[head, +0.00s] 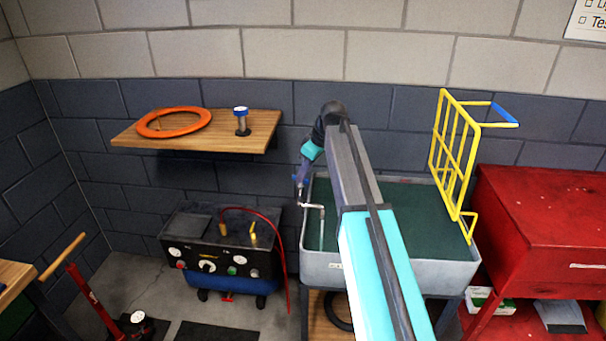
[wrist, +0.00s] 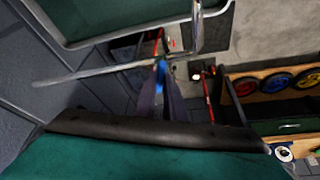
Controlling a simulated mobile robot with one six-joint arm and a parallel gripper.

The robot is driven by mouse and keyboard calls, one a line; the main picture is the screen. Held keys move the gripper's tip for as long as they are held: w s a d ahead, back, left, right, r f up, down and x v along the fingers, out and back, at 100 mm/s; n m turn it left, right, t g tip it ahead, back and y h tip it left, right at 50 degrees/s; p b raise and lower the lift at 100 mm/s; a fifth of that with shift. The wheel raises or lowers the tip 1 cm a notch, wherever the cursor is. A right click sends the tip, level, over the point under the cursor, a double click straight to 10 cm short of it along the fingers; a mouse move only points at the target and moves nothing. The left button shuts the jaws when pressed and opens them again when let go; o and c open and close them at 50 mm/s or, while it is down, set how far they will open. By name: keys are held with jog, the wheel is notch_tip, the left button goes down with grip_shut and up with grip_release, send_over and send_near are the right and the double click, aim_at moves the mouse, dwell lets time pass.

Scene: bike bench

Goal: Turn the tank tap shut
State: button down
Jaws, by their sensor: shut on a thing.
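The tank (head: 400,272) is a grey tub with a dark green inside, below my arm in the head view; part of its rim and green inside also shows at the top of the wrist view (wrist: 120,37). The tank tap (head: 314,206) is a thin silver pipe at the tank's left end. Its silver pipe crosses the wrist view (wrist: 100,70). A small blue handle (wrist: 160,74) sits between my fingertips. My gripper (wrist: 162,82) is shut on this handle. In the head view, my gripper (head: 300,192) is small and partly merges with the tap.
A yellow rack (head: 452,160) stands on the tank's right side, near a red cabinet (head: 540,225). A black compressor (head: 215,240) with a red hose (head: 280,240) stands left of the tank. A wooden shelf (head: 195,143) holds an orange ring (head: 174,122).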

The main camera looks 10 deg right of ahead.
jog(key=m, duration=0.2)
jog(key=m+t+h, duration=0.1)
jog(key=m, duration=0.1)
jog(key=m+h, duration=0.1)
jog(key=m, duration=0.1)
jog(key=shift+s+a+p, duration=0.15)
jog(key=shift+a+p, duration=0.15)
jog(key=m+h, duration=0.1)
jog(key=m, duration=0.1)
jog(key=m+h, duration=0.1)
jog(key=m, duration=0.3)
jog(key=shift+a+m+h+p, duration=0.3)
jog(key=shift+m+h, duration=0.1)
jog(key=c, duration=1.8)
grip_release()
jog(key=shift+c, duration=0.2)
jog(key=b+v, duration=0.2)
jog(key=v, duration=1.2)
jog(key=shift+s, duration=0.15)
jog(key=shift+f, duration=0.2)
